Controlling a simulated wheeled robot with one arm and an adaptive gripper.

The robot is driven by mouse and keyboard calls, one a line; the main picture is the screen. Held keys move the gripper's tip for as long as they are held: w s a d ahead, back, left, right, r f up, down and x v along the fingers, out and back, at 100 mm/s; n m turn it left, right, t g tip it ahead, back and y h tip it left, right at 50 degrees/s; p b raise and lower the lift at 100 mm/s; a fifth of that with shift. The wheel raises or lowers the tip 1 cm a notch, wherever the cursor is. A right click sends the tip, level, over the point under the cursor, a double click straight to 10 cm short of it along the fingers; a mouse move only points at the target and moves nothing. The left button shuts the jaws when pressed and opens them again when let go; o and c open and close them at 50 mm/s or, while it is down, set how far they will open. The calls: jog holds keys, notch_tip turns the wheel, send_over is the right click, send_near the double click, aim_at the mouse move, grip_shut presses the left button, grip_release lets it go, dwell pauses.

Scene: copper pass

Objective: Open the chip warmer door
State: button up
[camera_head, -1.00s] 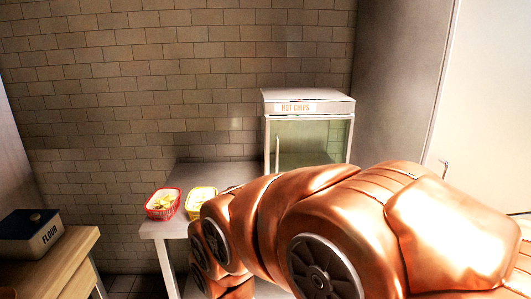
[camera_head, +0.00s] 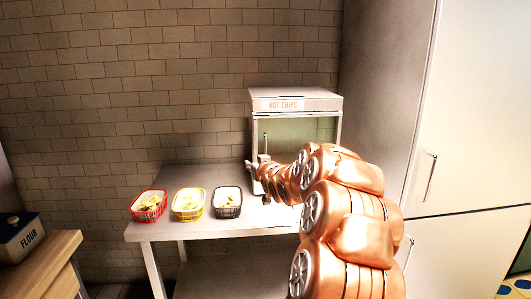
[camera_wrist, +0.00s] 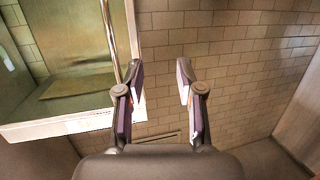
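The chip warmer (camera_head: 295,104), a pale metal cabinet labelled HOT CHIPS, stands on the steel table against the wall. Its glass door (camera_head: 312,130) looks shut. The upright bar handle (camera_head: 265,143) is at the door's left edge. In the wrist view the warmer is at left, and its handle (camera_wrist: 108,35) runs down to behind the left finger, left of the finger gap. My gripper (camera_wrist: 158,85) is open and empty; tiled wall shows between its fingers. In the head view my gripper (camera_head: 257,172) is at the warmer's lower left front. Contact with the handle is unclear. My arm hides the warmer's lower right.
Red (camera_head: 148,206), yellow (camera_head: 189,204) and black (camera_head: 227,202) baskets of chips stand in a row on the steel table (camera_head: 180,230), left of my gripper. A tall cabinet (camera_head: 460,120) is at right. A flour tin (camera_head: 25,235) sits on a wooden counter at left.

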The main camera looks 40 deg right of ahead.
jog(key=t+h, duration=0.1)
jog(key=t, duration=0.1)
send_near(265, 148)
jog(key=x, duration=0.3)
jog(key=shift+p+x, duration=1.05)
jog(key=shift+x, duration=2.65)
jog(key=shift+d+f, duration=0.15)
jog(key=shift+c, duration=0.3)
jog(key=shift+s, duration=0.1)
grip_shut()
